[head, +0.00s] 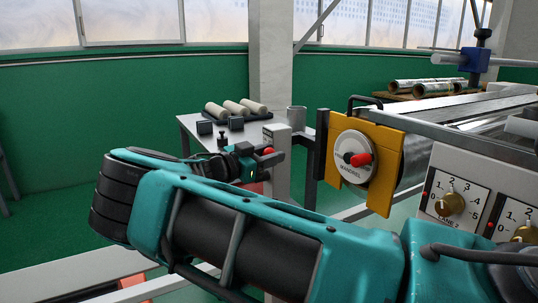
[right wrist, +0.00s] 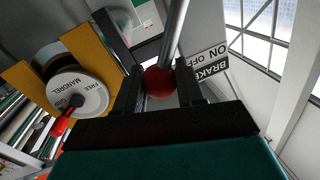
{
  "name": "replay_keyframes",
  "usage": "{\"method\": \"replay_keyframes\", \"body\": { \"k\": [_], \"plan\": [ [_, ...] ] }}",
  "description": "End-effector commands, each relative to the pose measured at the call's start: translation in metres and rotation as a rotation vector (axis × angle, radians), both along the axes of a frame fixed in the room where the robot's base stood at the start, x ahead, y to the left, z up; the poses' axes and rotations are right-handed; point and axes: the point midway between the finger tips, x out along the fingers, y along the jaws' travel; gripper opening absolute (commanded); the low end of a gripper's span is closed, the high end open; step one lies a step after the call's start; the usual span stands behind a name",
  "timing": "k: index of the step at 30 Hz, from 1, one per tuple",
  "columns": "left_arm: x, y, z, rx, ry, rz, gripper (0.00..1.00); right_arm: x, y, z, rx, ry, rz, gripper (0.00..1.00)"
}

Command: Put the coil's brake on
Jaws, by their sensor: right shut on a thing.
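The brake lever has a red ball knob (right wrist: 160,82) on a metal rod (right wrist: 174,35). A plate marked BRAKE, ON and OFF (right wrist: 208,62) stands beside the rod in the right wrist view. My right gripper (right wrist: 159,90) is shut on the red knob, with one dark finger on each side. In the head view my right gripper (head: 259,160) is at the small grey post, and the red knob (head: 268,151) shows at its tip. The lever's exact setting cannot be told. My left gripper is not in view.
The yellow bracket with a white MANDREL disc (head: 346,168) and its own red handle (head: 361,159) stands just right of the gripper. Dial panels (head: 452,198) are at the right. A table with several rolls (head: 237,109) stands behind.

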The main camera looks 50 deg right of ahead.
Motion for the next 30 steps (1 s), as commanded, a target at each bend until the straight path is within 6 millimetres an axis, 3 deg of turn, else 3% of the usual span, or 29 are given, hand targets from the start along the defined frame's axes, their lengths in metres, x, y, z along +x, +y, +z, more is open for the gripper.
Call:
{"method": "replay_keyframes", "body": {
  "k": [11,22,30],
  "plan": [
    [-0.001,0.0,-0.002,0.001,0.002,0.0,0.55,0.004,-0.001,0.003,0.008,0.029,0.0,0.0],
    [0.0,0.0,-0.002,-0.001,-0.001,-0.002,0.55,0.03,-0.01,0.016,0.09,0.287,0.0,0.0],
    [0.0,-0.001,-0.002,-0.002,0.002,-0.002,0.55,0.037,-0.012,0.019,0.11,0.355,0.001,0.0]
  ]
}}
